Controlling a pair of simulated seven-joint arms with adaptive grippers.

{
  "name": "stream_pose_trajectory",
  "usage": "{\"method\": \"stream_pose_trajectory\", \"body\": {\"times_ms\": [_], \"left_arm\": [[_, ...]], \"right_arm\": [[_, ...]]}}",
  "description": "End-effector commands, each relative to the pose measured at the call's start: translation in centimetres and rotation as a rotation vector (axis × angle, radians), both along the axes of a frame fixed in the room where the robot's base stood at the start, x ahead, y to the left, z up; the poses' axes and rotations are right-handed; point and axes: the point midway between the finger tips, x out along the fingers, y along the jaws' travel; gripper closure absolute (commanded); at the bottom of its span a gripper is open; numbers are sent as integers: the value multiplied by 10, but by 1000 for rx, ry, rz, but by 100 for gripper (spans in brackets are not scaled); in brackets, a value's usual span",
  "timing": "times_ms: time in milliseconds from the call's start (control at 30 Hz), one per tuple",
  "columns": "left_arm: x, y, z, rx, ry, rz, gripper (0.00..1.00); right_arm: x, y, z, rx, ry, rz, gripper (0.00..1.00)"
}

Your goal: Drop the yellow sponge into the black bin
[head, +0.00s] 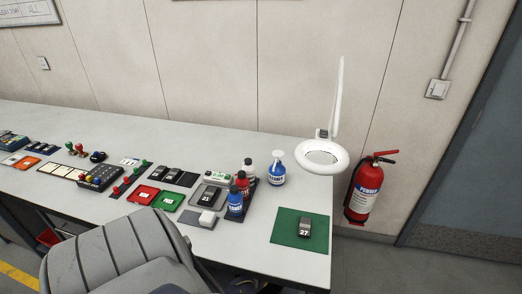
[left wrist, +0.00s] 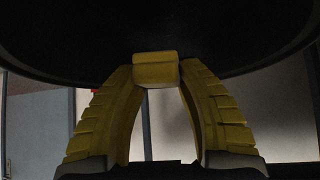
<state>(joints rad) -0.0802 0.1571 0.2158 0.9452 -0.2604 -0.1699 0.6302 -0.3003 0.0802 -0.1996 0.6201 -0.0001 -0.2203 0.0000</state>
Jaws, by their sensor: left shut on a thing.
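In the left wrist view the two yellow ribbed fingers of my left gripper (left wrist: 157,78) lean in towards each other. They are shut on a small yellow block at their tips, which looks like the yellow sponge (left wrist: 156,66). A large black shape with a curved lower edge (left wrist: 150,25) fills the top of that view behind the sponge; I cannot tell whether it is the black bin. Neither the sponge nor a black bin can be made out in the head view. My right gripper is in neither view.
A long grey table (head: 130,240) holds mats, blocks, bottles and a green mat (head: 285,240) with a dark block. A magnifier lamp (head: 321,152) stands at its right end. A chair (head: 120,250) is in front, a fire extinguisher (head: 368,190) on the wall.

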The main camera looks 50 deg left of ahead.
Motion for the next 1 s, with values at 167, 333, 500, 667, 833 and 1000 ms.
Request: {"method": "stream_pose_trajectory", "body": {"times_ms": [167, 333, 500, 667, 833, 1000], "left_arm": [[0, 0, 0, 0, 0, 0, 57], [0, 0, 0, 0, 0, 0, 37], [0, 0, 0, 0, 0, 0, 37], [0, 0, 0, 0, 0, 0, 37], [0, 0, 0, 0, 0, 0, 37], [0, 1, 4, 2, 0, -1, 37]], "right_arm": [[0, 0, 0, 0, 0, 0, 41], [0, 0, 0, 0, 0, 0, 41], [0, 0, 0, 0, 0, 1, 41], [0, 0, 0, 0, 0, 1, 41], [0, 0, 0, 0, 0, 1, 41], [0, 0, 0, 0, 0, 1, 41]]}}
